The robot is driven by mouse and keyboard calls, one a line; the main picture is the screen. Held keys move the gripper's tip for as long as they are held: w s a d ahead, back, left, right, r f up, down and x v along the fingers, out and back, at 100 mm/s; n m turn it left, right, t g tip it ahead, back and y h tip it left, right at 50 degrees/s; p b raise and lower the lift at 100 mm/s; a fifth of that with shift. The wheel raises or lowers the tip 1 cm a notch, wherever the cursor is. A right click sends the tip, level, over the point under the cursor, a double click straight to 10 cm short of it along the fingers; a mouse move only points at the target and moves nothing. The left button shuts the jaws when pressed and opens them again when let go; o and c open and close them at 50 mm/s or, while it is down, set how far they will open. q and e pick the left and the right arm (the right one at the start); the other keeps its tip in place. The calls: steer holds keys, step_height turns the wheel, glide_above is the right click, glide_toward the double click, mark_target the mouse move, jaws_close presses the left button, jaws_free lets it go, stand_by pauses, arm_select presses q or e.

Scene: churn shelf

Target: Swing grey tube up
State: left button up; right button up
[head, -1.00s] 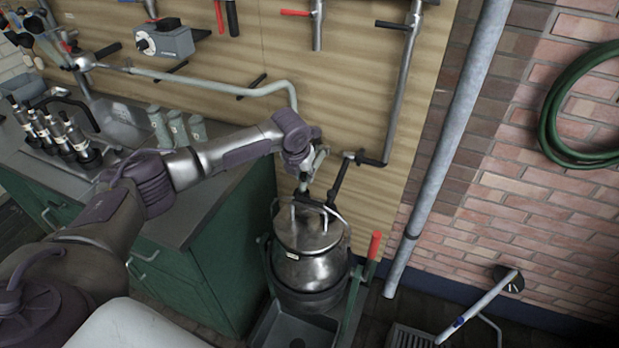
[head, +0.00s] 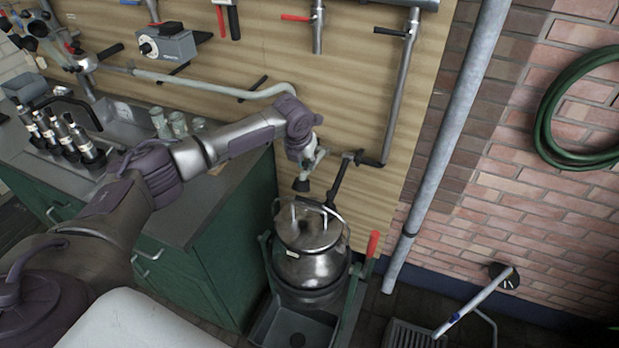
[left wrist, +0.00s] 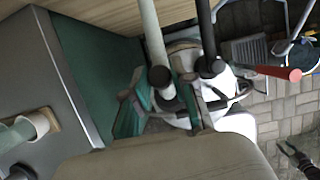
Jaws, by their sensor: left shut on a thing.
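The grey tube (head: 200,83) runs along the wooden wall panel and bends down behind my left wrist. Its dark lower end (head: 301,184) shows above the churn, apart from it. My left gripper (head: 312,162) is shut on the tube near that end. In the left wrist view the grey tube (left wrist: 152,38) with its dark tip comes down between the teal fingers (left wrist: 165,108). The metal churn (head: 305,265) stands upright below, with its lid and handles on top.
A dark pipe (head: 343,180) hangs just right of my left gripper, above the churn. A red-handled lever (head: 373,243) stands beside the churn. A green cabinet (head: 235,230) with a grey counter is at left. A grey standpipe (head: 450,140) runs down the brick wall.

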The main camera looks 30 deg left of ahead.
arm_select(q)
steer(key=shift+w+r+p, duration=0.25)
steer(key=shift+w+r, duration=0.05)
steer(key=shift+r, duration=0.2)
steer(key=shift+w+r+p, duration=0.2)
steer(key=shift+w+r, duration=0.1)
steer(key=shift+r, duration=0.2)
steer(key=shift+w+a+r+p, duration=0.1)
steer(key=shift+w+r+p, duration=0.2)
steer(key=shift+w+r, duration=0.85)
steer(key=shift+s+r, duration=0.1)
steer(key=shift+w+a+r+b, duration=0.1)
steer(key=shift+w+r+b, duration=0.3)
steer(key=shift+w+r, duration=0.75)
steer(key=shift+w+f, duration=0.1)
